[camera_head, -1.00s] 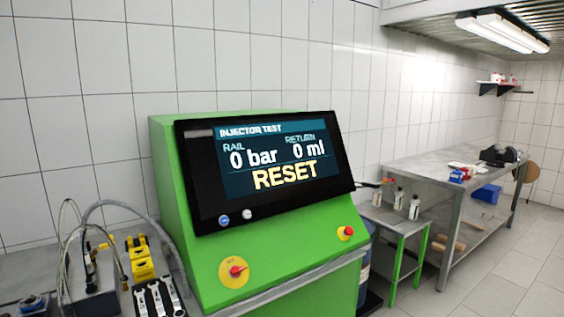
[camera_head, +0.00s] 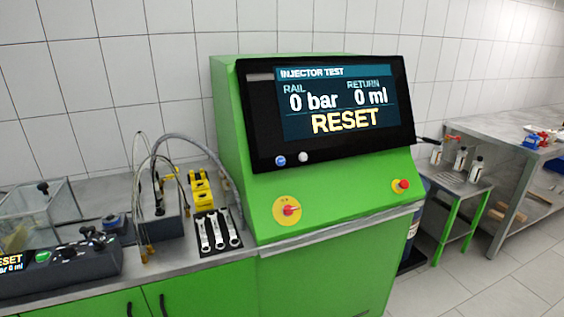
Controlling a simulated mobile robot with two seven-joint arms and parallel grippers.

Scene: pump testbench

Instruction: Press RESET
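A green test bench cabinet (camera_head: 350,205) stands in the middle with a tilted black screen. The screen (camera_head: 345,85) reads INJECTOR TEST, RAIL 0 bar, RETURN 0 ml, and RESET in large yellow letters. A blue button (camera_head: 281,161) and a white button (camera_head: 304,157) sit below the display on its frame. A black control box (camera_head: 75,262) at the lower left has a small display (camera_head: 12,262), cut by the picture edge, showing the same yellow word. A green button (camera_head: 43,256) and several dark knobs are on that box. Neither of my grippers is in view.
A red knob on a yellow plate (camera_head: 287,210) and a red stop button (camera_head: 401,185) are on the cabinet front. Hoses, yellow blocks (camera_head: 200,187), a wrench tray (camera_head: 217,232) and a clear tank (camera_head: 40,210) occupy the left counter. A small table (camera_head: 455,182) with bottles stands right.

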